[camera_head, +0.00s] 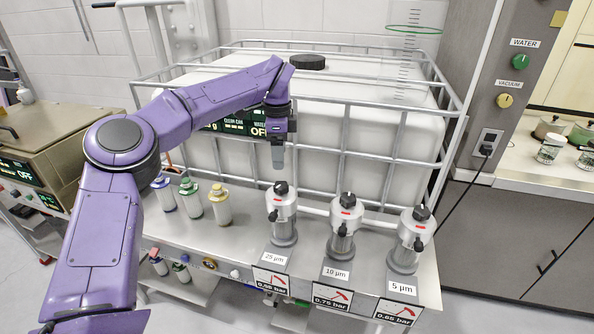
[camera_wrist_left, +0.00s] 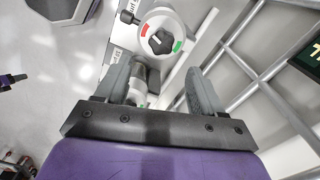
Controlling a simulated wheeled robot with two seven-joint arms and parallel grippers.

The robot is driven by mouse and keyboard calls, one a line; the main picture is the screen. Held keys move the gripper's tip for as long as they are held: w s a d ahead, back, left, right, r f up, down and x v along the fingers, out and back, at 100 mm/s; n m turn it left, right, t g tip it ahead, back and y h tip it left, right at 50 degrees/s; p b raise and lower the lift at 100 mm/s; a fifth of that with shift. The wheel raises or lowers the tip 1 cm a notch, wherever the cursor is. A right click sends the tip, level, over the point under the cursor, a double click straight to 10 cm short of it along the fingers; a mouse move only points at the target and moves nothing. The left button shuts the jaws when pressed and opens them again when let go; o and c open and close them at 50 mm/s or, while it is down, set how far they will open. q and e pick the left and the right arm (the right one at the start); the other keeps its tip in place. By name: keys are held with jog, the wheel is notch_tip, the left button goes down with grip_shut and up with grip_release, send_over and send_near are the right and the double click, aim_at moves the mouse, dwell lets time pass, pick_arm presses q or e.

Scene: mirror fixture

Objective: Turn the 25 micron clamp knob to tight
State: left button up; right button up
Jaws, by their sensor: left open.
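The 25 micron filter housing (camera_head: 283,222) stands leftmost of three on the metal bench, behind its "25 µm" label (camera_head: 274,257). Its black clamp knob (camera_head: 281,187) sits on top. My left gripper (camera_head: 278,165) points down just above this knob, open and apart from it. In the left wrist view the knob (camera_wrist_left: 160,41) sits on a round white cap with a red mark on its left and a green mark on its right. The open fingers of my left gripper (camera_wrist_left: 155,72) lie on either side below the knob, with nothing between them gripped. My right gripper is out of view.
The 10 µm housing (camera_head: 342,228) and 5 µm housing (camera_head: 408,240) stand to the right. Several small bottles (camera_head: 191,198) stand to the left. A white caged tank (camera_head: 350,140) rises close behind. Gauge plates (camera_head: 331,297) line the front edge.

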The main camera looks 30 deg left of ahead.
aim_at(282, 184)
pick_arm(q)
jog(key=f+p, duration=0.1)
jog(key=f, duration=0.5)
jog(key=f+p, duration=0.1)
jog(key=f, duration=0.3)
jog(key=shift+w+p, duration=0.25)
jog(key=shift+p, duration=0.05)
jog(key=shift+s, duration=0.15)
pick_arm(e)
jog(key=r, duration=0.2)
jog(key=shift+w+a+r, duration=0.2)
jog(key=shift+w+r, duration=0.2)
pick_arm(q)
jog(key=shift+f, duration=0.1)
jog(key=c, duration=1.1)
